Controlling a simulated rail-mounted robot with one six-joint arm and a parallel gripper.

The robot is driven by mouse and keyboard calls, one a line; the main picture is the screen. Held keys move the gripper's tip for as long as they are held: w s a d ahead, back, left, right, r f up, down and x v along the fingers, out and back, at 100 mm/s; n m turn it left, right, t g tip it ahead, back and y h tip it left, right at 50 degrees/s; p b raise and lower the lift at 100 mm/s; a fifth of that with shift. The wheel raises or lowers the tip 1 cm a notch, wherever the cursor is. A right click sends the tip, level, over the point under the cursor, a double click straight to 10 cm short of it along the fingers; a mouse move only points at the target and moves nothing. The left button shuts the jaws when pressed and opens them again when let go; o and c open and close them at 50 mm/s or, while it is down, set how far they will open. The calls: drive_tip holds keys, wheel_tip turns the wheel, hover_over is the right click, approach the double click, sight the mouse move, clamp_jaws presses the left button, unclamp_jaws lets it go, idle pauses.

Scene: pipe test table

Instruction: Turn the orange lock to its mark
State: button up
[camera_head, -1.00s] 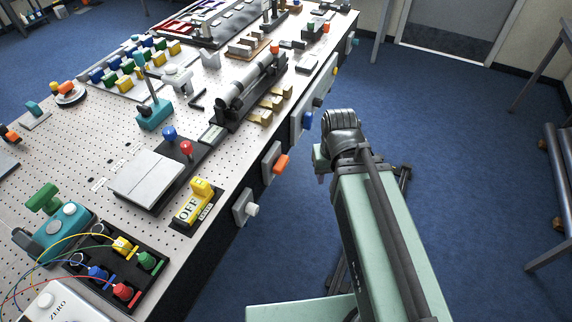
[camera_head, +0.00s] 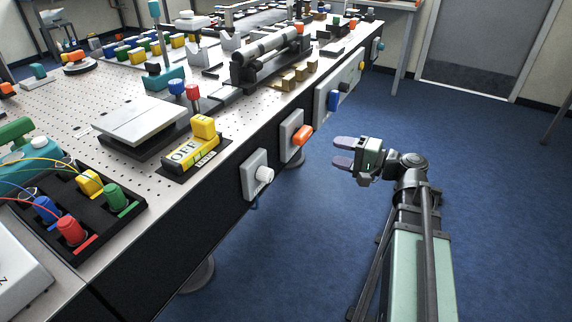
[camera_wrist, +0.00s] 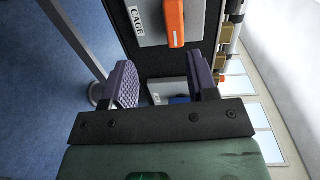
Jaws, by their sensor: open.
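The orange lock (camera_head: 302,136) is a handle on a grey plate (camera_head: 288,140) on the table's black front side. In the wrist view the orange lock (camera_wrist: 174,22) is at the top, its long side running up and down the picture, beside the plate's "CAGE" label (camera_wrist: 137,20). Its mark cannot be made out. My gripper (camera_head: 343,152) is open and empty, to the right of the lock and apart from it, fingers pointing at the table's side. In the wrist view the two purple fingers (camera_wrist: 164,84) stand wide apart below the lock.
A white knob (camera_head: 264,174) on its own plate is left of the lock on the table's side. A blue handle (camera_head: 333,101) on a grey panel is to its right. A yellow "OFF" switch (camera_head: 190,152) sits on the table top. The blue floor beside the table is clear.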

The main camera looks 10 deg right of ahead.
sight(308, 137)
drive_tip(key=shift+t, duration=0.3)
drive_tip(key=x, duration=0.3)
drive_tip(key=r+x, duration=0.1)
drive_tip(key=x, duration=0.7)
drive_tip(key=shift+w+d+r, duration=0.1)
drive_tip(key=shift+d+r, duration=0.05)
drive_tip(key=shift+r, duration=0.05)
drive_tip(key=shift+c, duration=0.4)
drive_tip(key=c, duration=0.7)
